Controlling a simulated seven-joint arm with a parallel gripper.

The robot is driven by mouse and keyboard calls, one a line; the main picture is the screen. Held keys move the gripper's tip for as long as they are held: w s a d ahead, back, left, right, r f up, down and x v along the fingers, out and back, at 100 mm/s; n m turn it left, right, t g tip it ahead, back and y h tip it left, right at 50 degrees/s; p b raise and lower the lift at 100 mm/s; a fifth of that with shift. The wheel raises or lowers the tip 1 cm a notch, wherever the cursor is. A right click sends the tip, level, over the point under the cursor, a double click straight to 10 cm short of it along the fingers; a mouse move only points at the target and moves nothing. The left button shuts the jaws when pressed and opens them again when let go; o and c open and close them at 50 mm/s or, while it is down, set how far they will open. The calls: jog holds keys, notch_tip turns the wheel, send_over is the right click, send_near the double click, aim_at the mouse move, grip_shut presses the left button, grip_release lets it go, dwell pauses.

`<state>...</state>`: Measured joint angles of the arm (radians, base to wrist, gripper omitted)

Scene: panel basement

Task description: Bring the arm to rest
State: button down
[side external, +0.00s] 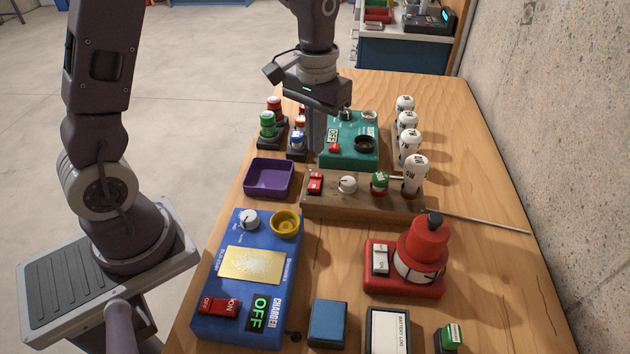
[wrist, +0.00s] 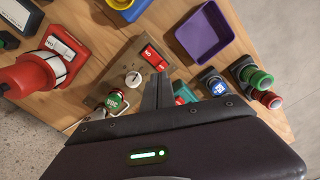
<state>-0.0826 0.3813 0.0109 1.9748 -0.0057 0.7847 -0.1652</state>
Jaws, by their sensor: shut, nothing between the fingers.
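My gripper (side external: 317,135) hangs pointing down above the wooden table, over the area between the brown control block (side external: 326,200) and the green panel box (side external: 371,128). Its fingers are shut and hold nothing. In the wrist view the shut fingers (wrist: 158,92) show beside the brown block's red rocker switch (wrist: 153,57). I cannot tell the exact height of the fingertips above the things below.
A purple tray (side external: 269,178) and green and red buttons (side external: 268,125) stand left of my gripper. White-knobbed levers (side external: 409,145) stand right. A blue charger box (side external: 224,295) and a red beacon-like device (side external: 426,245) are nearer the camera. Bare table lies along the wall side (side external: 490,190).

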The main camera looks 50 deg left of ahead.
jog(key=shift+r, duration=0.25)
jog(key=s+d+r+m+t, duration=0.1)
jog(key=s+r+t, duration=0.1)
jog(key=s+r, duration=0.4)
jog(key=s+d+r+m+t, duration=0.2)
jog(key=s+r, duration=0.4)
jog(key=s, duration=0.8)
jog(key=shift+t, duration=0.8)
